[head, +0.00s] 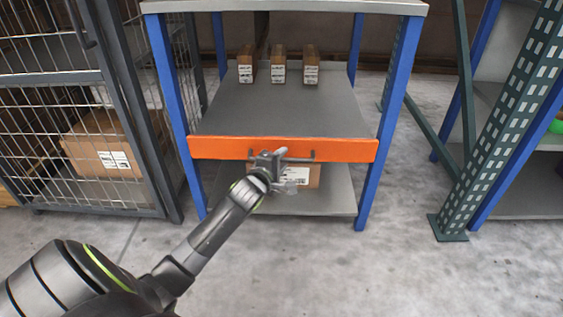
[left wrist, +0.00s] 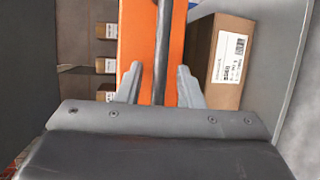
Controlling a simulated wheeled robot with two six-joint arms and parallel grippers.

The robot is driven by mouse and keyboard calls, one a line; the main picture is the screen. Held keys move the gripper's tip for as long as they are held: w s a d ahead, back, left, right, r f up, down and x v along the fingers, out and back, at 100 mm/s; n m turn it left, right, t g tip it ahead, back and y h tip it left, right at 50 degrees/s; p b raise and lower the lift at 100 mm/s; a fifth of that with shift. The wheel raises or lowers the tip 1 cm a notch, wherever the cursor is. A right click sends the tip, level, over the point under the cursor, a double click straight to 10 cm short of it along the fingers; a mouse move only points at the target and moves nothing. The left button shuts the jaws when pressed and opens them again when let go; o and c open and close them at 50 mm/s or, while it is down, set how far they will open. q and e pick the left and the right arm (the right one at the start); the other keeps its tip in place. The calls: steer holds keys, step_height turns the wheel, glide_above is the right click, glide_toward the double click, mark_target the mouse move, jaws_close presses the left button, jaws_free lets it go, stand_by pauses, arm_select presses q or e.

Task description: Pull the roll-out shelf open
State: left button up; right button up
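The roll-out shelf (head: 290,118) is a grey deck with an orange front panel (head: 350,150), spanning the two front blue posts. A dark bar handle (head: 306,159) runs along the panel's middle. My left gripper (head: 278,161) is at this handle. In the left wrist view the handle (left wrist: 162,45) passes between the two fingers (left wrist: 160,88), with orange panel showing on both sides of it. The fingers are apart and do not look closed on the bar; whether either touches it is unclear. My right gripper is not in view.
Three small cartons (head: 279,65) stand at the back of the shelf. A larger carton (head: 302,174) sits on the lower shelf. A wire cage (head: 150,150) stands close on the left, a green perforated post (head: 480,150) on the right. The floor in front is clear.

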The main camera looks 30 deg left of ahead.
arm_select(q)
steer(key=shift+w, duration=0.2)
jaws_close()
stand_by(0.3)
